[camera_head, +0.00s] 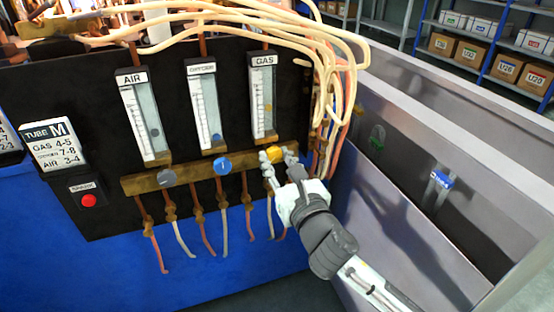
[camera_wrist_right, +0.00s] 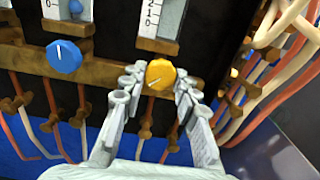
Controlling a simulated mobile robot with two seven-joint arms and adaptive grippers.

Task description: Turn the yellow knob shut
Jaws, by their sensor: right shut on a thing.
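The yellow knob (camera_head: 275,154) sits on a brass bar below the flowmeter labelled GAS (camera_head: 263,95). In the right wrist view the yellow knob (camera_wrist_right: 160,73) shows between my fingertips, with its white pointer line slanting to the lower left. My right gripper (camera_head: 278,157) is shut on the yellow knob, one finger on each side of it, and it also shows in the right wrist view (camera_wrist_right: 160,84). In the GAS tube a small yellowish float shows partway up. My left gripper is in neither view.
A blue knob (camera_head: 222,166) and a grey knob (camera_head: 167,178) sit left on the same brass bar (camera_head: 195,170). A red button (camera_head: 88,199) is at the far left. Pale hoses (camera_head: 345,75) hang close to the right of the knob. Thin tubes run below the bar.

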